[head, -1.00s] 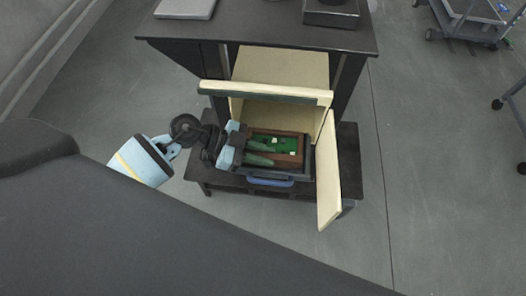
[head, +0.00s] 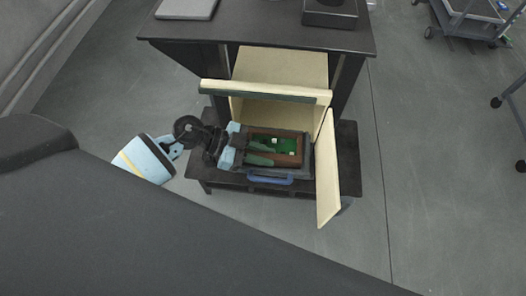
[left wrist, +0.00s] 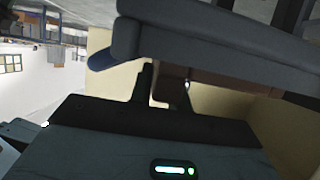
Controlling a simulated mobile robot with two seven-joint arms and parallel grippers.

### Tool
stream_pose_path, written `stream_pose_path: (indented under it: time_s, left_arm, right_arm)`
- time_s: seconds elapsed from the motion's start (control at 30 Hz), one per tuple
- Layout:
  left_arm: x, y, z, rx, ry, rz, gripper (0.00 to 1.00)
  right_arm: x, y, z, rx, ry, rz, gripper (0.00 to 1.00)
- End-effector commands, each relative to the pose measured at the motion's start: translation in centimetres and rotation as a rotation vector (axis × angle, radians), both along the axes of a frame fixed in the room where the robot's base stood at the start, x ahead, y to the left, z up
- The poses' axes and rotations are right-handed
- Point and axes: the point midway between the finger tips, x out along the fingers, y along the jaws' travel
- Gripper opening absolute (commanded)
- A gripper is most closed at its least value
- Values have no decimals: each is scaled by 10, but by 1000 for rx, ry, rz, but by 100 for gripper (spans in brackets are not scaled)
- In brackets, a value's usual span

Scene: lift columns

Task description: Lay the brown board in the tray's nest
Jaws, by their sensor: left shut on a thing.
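The brown board (head: 301,150) has a green middle with small white parts. It shows at the dark tray (head: 302,171), which has a blue handle (head: 269,180) at its front. My left gripper (head: 268,154) reaches in from the left and is shut on the board, its fingers over the green part. In the left wrist view the board shows as a brown strip (left wrist: 222,84) against the grey tray (left wrist: 215,42). The nest is hidden under the board, and I cannot tell whether the board is down in it. My right gripper is not in view.
The tray is on the low dark shelf of a black stand (head: 345,140). A cream flap (head: 265,92) overhangs behind it, and an open cream door (head: 327,180) stands close on its right. A cart (head: 470,20) is at the far right. The grey floor is clear.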

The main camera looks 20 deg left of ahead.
Motion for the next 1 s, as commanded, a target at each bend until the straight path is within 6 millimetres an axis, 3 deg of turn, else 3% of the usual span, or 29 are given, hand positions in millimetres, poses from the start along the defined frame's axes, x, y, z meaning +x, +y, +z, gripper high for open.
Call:
stream_pose_path:
  time_s: [0.27,0.3,0.5,0.67,0.87,1.0]
  left_arm:
    - [0,0,0,-1,0,0,0]
    - [0,0,0,-1,0,0,19]
    - [0,0,0,-1,0,0,43]
    - [0,0,0,-1,0,0,43]
    - [0,0,-1,1,2,-1,65]
    - [0,0,-1,0,0,-1,65]
  right_arm:
    - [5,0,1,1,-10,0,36]
    - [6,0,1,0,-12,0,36]
    - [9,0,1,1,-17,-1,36]
    - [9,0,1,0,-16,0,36]
    - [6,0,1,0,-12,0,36]
    - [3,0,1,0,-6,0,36]
